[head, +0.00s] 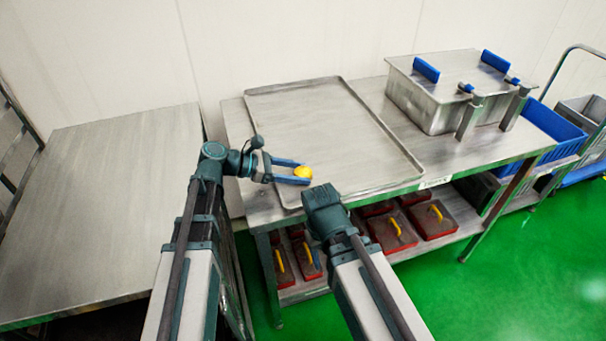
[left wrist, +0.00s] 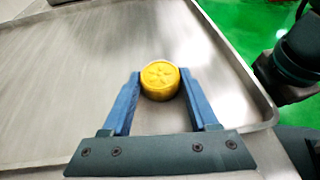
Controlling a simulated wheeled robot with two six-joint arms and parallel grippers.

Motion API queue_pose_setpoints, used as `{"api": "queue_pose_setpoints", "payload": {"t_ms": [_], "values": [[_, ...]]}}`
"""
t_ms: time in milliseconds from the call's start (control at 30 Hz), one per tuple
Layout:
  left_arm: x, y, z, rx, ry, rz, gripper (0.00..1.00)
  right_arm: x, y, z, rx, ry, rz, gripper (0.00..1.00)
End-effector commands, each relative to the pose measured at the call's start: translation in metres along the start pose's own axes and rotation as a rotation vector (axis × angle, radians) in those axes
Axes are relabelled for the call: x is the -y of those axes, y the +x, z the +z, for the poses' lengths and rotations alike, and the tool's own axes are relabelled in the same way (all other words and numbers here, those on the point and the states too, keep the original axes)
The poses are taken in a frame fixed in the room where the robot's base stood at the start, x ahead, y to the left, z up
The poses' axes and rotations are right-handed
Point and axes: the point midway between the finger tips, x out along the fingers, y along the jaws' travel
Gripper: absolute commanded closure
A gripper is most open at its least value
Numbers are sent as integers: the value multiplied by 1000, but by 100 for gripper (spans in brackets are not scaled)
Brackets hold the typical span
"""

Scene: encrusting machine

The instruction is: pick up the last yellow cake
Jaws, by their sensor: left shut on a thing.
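A round yellow cake (head: 303,172) with a pattern on its top is at the near left part of the metal tray (head: 330,120). It also shows in the left wrist view (left wrist: 160,80). My left gripper (head: 291,173) has its two blue fingers on either side of the cake and is shut on it. In the left wrist view the fingertips (left wrist: 162,84) hold the cake over the tray; I cannot tell if it touches the tray. My right arm reaches in at the bottom middle of the head view, but its gripper fingers do not show.
A lidded metal box (head: 440,92) with blue handles stands right of the tray. A bare metal table (head: 100,200) is at the left. A blue crate (head: 550,125) stands at the right. The rest of the tray is clear.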

Motion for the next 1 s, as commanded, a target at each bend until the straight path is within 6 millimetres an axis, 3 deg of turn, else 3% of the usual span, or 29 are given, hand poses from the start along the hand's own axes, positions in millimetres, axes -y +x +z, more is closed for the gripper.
{"api": "queue_pose_setpoints", "payload": {"t_ms": [267, 467, 1000], "values": [[0, -1, 3, 0, 0, 0, 94, 0, -3, 0, 0, 0, 0, 50], [0, -7, 16, 0, 0, 0, 94, -2, -18, 1, 0, 0, 0, 50], [0, -36, 88, 0, 0, 0, 94, -9, -94, 6, 0, 0, 0, 50]]}}
